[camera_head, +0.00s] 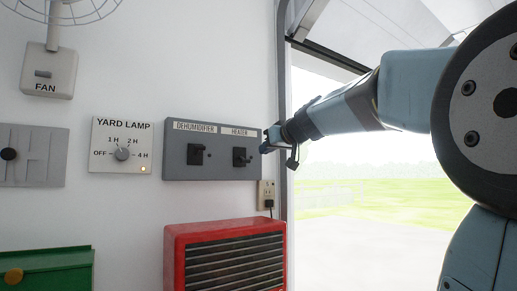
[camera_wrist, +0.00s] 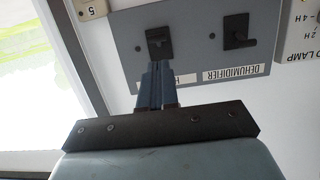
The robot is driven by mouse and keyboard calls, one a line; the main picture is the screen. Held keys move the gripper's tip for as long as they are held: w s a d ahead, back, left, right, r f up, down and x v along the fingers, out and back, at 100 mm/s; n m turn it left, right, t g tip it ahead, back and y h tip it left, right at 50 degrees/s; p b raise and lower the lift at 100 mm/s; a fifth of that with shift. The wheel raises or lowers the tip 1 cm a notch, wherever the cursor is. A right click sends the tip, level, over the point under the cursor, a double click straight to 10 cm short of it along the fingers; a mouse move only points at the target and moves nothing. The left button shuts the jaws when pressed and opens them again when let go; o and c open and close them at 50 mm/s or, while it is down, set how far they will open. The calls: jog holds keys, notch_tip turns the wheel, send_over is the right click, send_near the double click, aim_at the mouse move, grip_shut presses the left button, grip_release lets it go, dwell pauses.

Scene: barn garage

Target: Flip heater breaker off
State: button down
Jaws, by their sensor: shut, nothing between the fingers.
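The heater breaker (camera_head: 240,156) is a black switch at the right of a grey panel (camera_head: 220,173), under a HEATER label. It also shows in the wrist view (camera_wrist: 158,42), which is upside down. I cannot tell its lever position clearly. The dehumidifier breaker (camera_head: 197,154) is a like black switch to its left; in the wrist view (camera_wrist: 240,37) it is on the right. My gripper (camera_head: 266,142) is at the panel's right edge in the head view. In the wrist view my gripper (camera_wrist: 157,66) is shut and empty, its tips just short of the heater breaker, overlapping its label.
A red heater unit (camera_head: 173,262) stands below the panel. A plugged outlet (camera_head: 266,194) is at the panel's lower right. The yard lamp dial (camera_head: 122,154) and fan switch (camera_head: 46,74) are on the left wall. An open doorway (camera_head: 340,205) is on the right.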

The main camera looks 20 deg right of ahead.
jog(key=shift+s+d+f, duration=0.15)
jog(key=shift+s+f, duration=0.05)
jog(key=shift+s, duration=0.6)
jog(key=shift+s+d+f, duration=0.15)
jog(key=shift+s+f, duration=0.05)
jog(key=shift+s, duration=0.6)
jog(key=s+a+f+g, duration=0.3)
jog(key=s+f, duration=0.4)
jog(key=f, duration=0.5)
jog(key=s+a+f+m+g+h, duration=0.1)
jog(key=s+a+f+g, duration=0.2)
jog(key=s+f, duration=0.5)
jog(key=s+a+f+g+h, duration=0.1)
jog(key=s+a+f+g, duration=0.2)
jog(key=f, duration=1.2)
jog(key=s+a, duration=0.2)
jog(key=s, duration=0.2)
jog(key=shift+s+a+f+m, duration=0.3)
jog(key=shift+a+f+m, duration=0.05)
jog(key=shift+m, duration=0.05)
